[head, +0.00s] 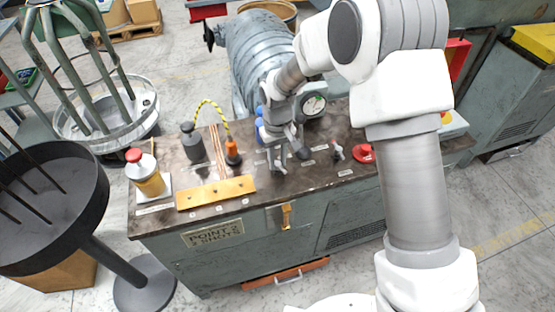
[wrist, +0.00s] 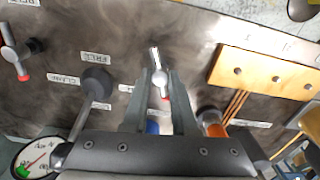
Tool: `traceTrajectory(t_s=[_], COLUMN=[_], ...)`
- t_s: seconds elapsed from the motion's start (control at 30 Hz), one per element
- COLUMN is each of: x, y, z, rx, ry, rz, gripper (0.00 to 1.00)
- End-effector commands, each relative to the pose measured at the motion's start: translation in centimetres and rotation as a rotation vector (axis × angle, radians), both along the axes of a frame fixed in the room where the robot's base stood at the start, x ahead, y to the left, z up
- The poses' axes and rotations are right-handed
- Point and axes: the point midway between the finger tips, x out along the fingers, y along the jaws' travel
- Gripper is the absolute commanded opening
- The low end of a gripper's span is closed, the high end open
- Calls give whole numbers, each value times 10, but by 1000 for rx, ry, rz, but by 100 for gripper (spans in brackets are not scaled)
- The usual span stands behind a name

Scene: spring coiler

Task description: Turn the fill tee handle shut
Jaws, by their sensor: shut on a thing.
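A silver tee handle (wrist: 154,58) with a red tip stands on the dark bench top in the wrist view. My gripper (wrist: 159,76) is shut on it, one finger on each side. In the head view my gripper (head: 279,160) reaches down to the bench top, and the handle is mostly hidden there. A label reading FILL (wrist: 95,58) lies to the left of the handle in the wrist view, near a black knob (wrist: 97,80). The handle's lower part is partly covered by the fingers.
Another red-tipped tee handle (wrist: 14,50) stands farther left in the wrist view. A pressure gauge (head: 313,105), a red button (head: 362,152), an orange-topped fitting (head: 233,152), a wooden strip (head: 215,192) and a yellow bottle (head: 146,176) share the bench top.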

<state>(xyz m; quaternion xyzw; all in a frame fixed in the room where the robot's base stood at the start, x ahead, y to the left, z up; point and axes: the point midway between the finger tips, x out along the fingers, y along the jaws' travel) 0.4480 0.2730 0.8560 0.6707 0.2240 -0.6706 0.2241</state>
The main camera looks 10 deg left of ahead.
Motion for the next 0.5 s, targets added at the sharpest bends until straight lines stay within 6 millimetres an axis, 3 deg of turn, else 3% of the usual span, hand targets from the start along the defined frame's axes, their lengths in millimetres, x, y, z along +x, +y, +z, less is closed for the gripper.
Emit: traceTrajectory(t_s=[0.5], x=[0], y=[0], z=[1], rx=[0], ry=[0], rz=[333], gripper=[0])
